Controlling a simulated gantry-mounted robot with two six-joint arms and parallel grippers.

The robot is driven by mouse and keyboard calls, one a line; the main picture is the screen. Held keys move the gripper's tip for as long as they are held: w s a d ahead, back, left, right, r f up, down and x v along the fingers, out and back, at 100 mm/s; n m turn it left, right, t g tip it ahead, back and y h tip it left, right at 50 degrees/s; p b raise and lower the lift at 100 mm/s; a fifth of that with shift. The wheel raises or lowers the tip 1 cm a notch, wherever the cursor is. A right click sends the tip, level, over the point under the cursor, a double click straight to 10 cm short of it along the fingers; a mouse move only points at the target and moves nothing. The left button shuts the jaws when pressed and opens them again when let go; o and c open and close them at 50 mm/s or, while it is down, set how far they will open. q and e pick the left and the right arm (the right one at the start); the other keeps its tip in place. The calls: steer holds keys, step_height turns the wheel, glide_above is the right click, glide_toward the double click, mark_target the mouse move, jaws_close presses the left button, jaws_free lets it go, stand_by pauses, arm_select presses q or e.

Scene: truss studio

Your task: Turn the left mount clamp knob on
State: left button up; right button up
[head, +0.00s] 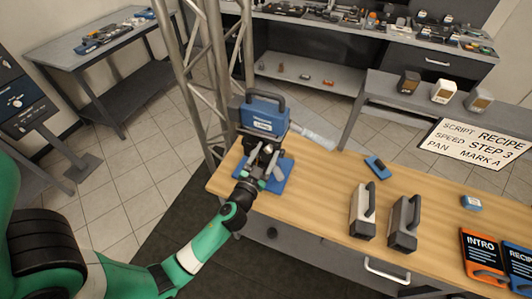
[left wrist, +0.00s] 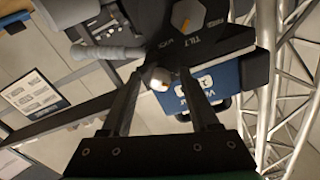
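My left gripper (head: 262,172) is over the blue mount base (head: 281,183) at the left end of the wooden bench. In the left wrist view its two dark fingers (left wrist: 162,73) are spread apart. A pale rounded knob end (left wrist: 160,79) shows between them, with a gap on each side. A blue-and-black device (head: 264,115) with a handle sits on the mount. I cannot tell which knob is the clamp knob. My right gripper is not in view.
A metal truss (head: 205,75) rises close behind and left of the mount. A sign (head: 474,143) stands at right.

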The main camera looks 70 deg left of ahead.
arm_select(q)
jaws_close()
steer(key=shift+m, duration=0.4)
steer(key=m, duration=0.3)
steer(key=shift+m, duration=0.3)
steer(key=m, duration=0.4)
steer(key=shift+r, duration=0.1)
steer(key=m+p, duration=0.1)
steer(key=m, duration=0.4)
steer(key=shift+m+p, duration=0.55)
steer(key=shift+m, duration=1.75)
